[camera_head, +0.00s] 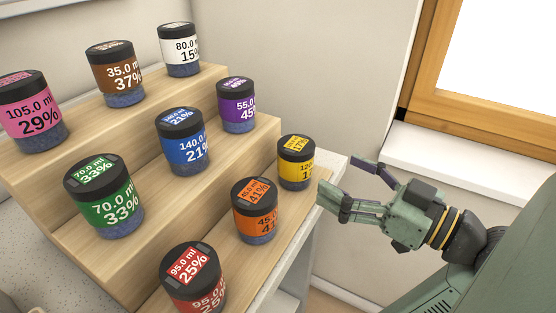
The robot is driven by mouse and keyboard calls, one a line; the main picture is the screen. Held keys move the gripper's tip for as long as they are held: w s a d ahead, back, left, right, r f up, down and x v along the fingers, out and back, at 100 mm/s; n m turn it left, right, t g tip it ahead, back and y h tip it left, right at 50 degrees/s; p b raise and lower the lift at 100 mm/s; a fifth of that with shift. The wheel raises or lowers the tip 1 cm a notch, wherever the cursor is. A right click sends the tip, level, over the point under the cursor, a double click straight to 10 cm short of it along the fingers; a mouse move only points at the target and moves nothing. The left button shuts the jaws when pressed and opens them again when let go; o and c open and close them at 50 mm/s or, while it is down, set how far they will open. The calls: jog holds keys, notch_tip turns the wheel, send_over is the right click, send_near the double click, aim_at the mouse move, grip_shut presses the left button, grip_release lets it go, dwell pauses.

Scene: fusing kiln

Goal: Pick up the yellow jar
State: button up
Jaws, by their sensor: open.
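The yellow jar (296,165) has a black lid with a yellow label on top. It stands upright at the right end of the lowest step of the wooden stepped rack (150,108). My gripper (342,180) is open and empty, just right of the yellow jar, with its fingers pointing left toward it. A visible gap lies between the fingertips and the jar. The jar's label is partly turned away.
An orange jar (255,210) stands close to the yellow one on the same step, with a red jar (193,277) nearer the front. A purple jar (237,105), a blue jar (184,142) and a green jar (104,195) stand one step up. A window sill (450,155) lies behind my gripper.

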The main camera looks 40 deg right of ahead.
aim_at(311, 161)
jog(key=w, duration=0.2)
jog(key=w+a+p, duration=0.1)
jog(key=w, duration=0.1)
jog(key=shift+w+r, duration=0.1)
jog(key=shift+w, duration=0.05)
jog(key=w, duration=0.1)
jog(key=w+a+p, duration=0.1)
jog(key=w, duration=0.1)
jog(key=w+p, duration=0.1)
jog(key=shift+w+a+r, duration=0.25)
jog(key=shift+w+a, duration=0.05)
jog(key=shift+w, duration=0.1)
jog(key=shift+w+f, duration=0.1)
jog(key=shift+w, duration=0.15)
jog(key=shift+c, duration=0.2)
jog(key=c, duration=1.3)
